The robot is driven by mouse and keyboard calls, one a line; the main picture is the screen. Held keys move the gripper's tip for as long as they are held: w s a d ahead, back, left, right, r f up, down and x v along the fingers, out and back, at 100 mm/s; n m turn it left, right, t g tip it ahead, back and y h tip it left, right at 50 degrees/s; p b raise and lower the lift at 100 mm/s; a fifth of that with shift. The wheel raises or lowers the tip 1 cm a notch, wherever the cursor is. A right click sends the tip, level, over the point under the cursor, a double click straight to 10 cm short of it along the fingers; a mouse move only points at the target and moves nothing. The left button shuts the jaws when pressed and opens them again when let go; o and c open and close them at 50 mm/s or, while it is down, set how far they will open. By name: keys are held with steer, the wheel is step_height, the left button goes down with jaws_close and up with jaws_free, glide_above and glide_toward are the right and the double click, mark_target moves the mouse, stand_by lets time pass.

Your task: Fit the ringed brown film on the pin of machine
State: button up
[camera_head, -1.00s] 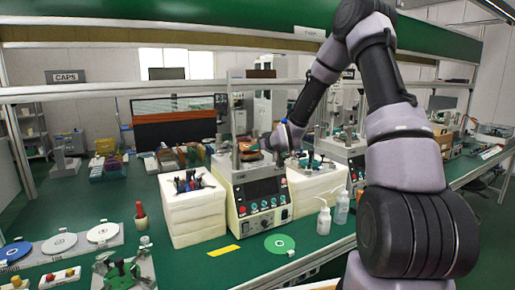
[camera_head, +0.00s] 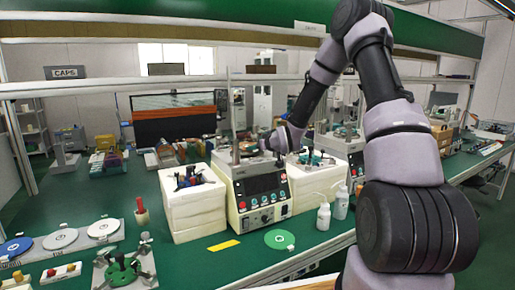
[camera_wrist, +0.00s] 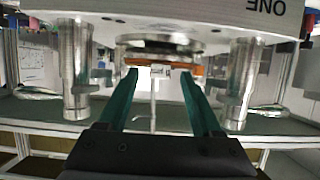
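The brown film (camera_wrist: 198,71) shows nearly edge-on as an orange-brown strip against a round metal part of the machine in the wrist view. Its ring and the pin's tip cannot be made out clearly. My gripper (camera_wrist: 159,73) has two green fingers standing apart, their tips by the strip, with a small pale piece showing between them. I cannot tell whether the tips touch the film. In the head view the machine (camera_head: 258,195) is a cream unit with a dark panel. My gripper end is at its top, largely hidden by my wrist.
Metal posts (camera_wrist: 75,70) and (camera_wrist: 243,80) flank my fingers. White blocks (camera_head: 190,212) stand beside the machine. A green disc (camera_head: 279,239), yellow strip (camera_head: 223,245) and bottles (camera_head: 323,216) lie or stand in front. Pale discs (camera_head: 60,239) are at left.

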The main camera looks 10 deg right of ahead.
steer(key=shift+s, duration=0.1)
steer(key=v, duration=1)
steer(key=shift+s+r, duration=0.2)
steer(key=shift+s, duration=0.05)
steer(key=shift+d, duration=0.1)
steer(key=s+d+r+m+g+h, duration=0.3)
steer(key=s+d+r+h, duration=0.15)
steer(key=s+r, duration=0.65)
steer(key=s+a+r+m+g+y, duration=0.1)
steer(key=s+r+m, duration=0.1)
steer(key=s, duration=0.9)
steer(key=s+a+r+m+g+y, duration=0.1)
steer(key=s+r, duration=0.4)
steer(key=s, duration=0.6)
steer(key=shift+s+m+g, duration=0.25)
steer(key=shift+m+g, duration=0.25)
steer(key=shift+m, duration=0.4)
